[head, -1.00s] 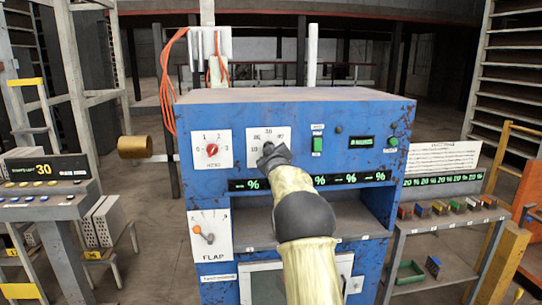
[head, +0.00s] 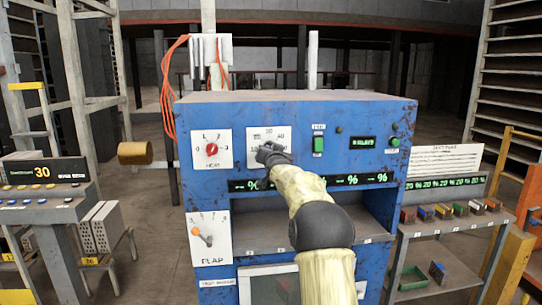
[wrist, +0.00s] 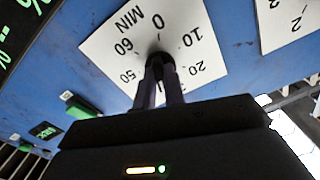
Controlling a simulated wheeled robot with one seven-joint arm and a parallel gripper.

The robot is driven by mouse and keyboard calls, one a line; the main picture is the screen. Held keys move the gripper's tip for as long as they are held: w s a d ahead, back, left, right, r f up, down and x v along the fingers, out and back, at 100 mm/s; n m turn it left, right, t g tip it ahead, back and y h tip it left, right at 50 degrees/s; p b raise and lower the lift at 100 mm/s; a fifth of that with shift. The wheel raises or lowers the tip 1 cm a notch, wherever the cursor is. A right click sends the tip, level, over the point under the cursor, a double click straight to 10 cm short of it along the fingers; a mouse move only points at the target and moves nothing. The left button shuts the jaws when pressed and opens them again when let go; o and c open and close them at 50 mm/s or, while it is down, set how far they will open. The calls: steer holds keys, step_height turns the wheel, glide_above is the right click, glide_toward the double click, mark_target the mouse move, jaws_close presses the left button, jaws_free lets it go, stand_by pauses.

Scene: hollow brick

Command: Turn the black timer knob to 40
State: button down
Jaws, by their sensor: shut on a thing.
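The black timer knob (wrist: 159,58) sits at the centre of a white dial plate (wrist: 112,45) in the wrist view. It is mostly hidden between my fingers. The plate reads 0, 10, 20, 50 and 60 MIN; 30 and 40 are covered by my gripper. My gripper (wrist: 158,68) is shut on the knob. In the head view my gripper (head: 268,152) covers the knob and the lower part of the plate (head: 262,133). I cannot tell where the knob points.
The blue cabinet (head: 350,105) carries a red knob on a plate (head: 212,149) at left, a green switch (head: 318,144) at right and an orange-tipped flap lever (head: 196,231) below. A shelf of coloured blocks (head: 443,209) stands at right, a console (head: 50,193) at left.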

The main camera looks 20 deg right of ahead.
steer(key=m, duration=0.2)
steer(key=m+b, duration=0.1)
steer(key=m, duration=0.2)
steer(key=shift+w+a+f+m+b, duration=0.1)
steer(key=shift+f+m+b, duration=0.2)
steer(key=shift+m, duration=0.1)
steer(key=c, duration=1.5)
jaws_free()
steer(key=shift+r, duration=0.1)
steer(key=shift+r, duration=0.15)
steer(key=b+v, duration=0.8)
steer(key=v, duration=0.9)
steer(key=shift+s, duration=0.25)
